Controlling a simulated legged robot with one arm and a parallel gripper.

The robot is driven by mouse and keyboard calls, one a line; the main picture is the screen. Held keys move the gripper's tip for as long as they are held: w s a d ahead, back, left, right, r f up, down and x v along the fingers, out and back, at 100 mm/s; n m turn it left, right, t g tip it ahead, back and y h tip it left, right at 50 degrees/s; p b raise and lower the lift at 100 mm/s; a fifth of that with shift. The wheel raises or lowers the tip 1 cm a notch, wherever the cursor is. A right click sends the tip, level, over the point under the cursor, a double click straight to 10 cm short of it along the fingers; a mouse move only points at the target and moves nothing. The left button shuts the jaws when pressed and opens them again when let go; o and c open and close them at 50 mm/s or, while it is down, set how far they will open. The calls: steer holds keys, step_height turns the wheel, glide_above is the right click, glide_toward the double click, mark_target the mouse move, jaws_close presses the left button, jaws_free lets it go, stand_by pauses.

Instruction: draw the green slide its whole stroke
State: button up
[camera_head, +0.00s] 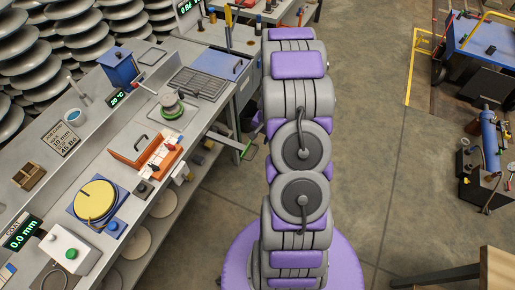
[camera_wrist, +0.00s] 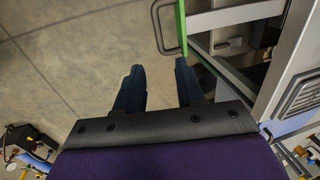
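The green slide (camera_wrist: 181,28) shows at the top of the wrist view as a narrow green front on a drawer-like part of the bench. A dark loop handle (camera_wrist: 155,28) stands out from its left side. In the head view a small part of the green slide (camera_head: 249,147) shows beside the bench, left of my arm. My gripper (camera_wrist: 158,68) has two dark fingers spread apart with nothing seen between them. The handle and green front lie just beyond the fingertips in the picture; I cannot tell the depth gap. In the head view my arm hides the gripper.
A blue machine (camera_head: 488,140) and wooden table (camera_head: 495,268) stand right. Floor between is clear.

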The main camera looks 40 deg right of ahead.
steer(key=f, duration=0.3)
steer(key=w+f+b, duration=0.1)
steer(key=f, duration=0.5)
steer(key=shift+w+a+b, duration=0.3)
steer(key=shift+a+b, duration=0.05)
steer(key=shift+a, duration=0.05)
steer(key=shift+r, duration=0.1)
jaws_close()
